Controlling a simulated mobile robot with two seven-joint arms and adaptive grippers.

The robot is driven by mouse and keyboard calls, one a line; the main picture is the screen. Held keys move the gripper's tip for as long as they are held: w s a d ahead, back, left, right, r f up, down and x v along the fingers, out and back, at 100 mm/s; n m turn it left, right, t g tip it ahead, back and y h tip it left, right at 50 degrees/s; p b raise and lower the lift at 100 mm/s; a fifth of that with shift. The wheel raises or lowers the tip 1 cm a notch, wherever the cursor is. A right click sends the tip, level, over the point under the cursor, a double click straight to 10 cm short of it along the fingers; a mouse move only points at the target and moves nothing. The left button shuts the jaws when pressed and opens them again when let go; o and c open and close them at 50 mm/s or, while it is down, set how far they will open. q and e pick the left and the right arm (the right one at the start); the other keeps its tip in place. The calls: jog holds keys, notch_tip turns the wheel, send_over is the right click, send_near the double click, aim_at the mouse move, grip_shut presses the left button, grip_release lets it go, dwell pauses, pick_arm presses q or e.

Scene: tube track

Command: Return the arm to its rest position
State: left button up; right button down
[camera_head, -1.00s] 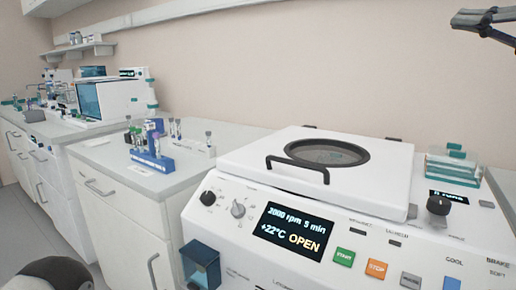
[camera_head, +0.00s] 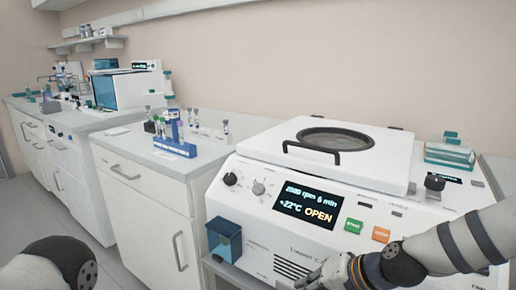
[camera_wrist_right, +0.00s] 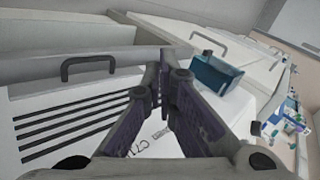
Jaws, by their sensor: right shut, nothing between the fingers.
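My right arm (camera_head: 460,245) comes in from the right in the head view, low across the front of the white centrifuge (camera_head: 245,185). My right gripper (camera_head: 330,276) is at the bottom edge, in front of the centrifuge's lower front panel. In the wrist view the right gripper (camera_wrist_right: 166,72) has its fingers together with nothing between them. Part of my left arm (camera_head: 55,268) shows at the lower left. The left gripper is out of frame.
The centrifuge screen (camera_head: 308,206) reads OPEN; its lid (camera_head: 385,175) lies flat. A blue box (camera_head: 224,238) sticks out of its front, near the right gripper in the wrist view. A blue tube rack (camera_head: 175,147) stands on the counter at left. A teal-lidded box (camera_head: 450,155) sits behind right.

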jog(key=s+d+f+n+g+h, duration=0.1)
jog(key=s+f+g+h, duration=0.1)
jog(key=s+f, duration=0.7)
jog(key=s+d+f+g+h, duration=0.15)
jog(key=s+f, duration=0.45)
jog(key=s, duration=0.7)
pick_arm(q)
jog(key=shift+w+r+t+p, duration=0.3)
jog(key=shift+w+r+p, duration=0.1)
jog(key=shift+w+r, duration=0.15)
pick_arm(e)
jog(key=s+d+n+g+h, duration=0.1)
jog(key=s+d, duration=0.4)
jog(key=s, duration=0.5)
jog(key=s+d+n+g+h, duration=0.1)
jog(key=s+d, duration=0.4)
jog(key=s, duration=0.5)
jog(key=shift+f+g+h, duration=0.2)
jog(key=shift+g+h, duration=0.65)
jog(key=shift+g, duration=0.1)
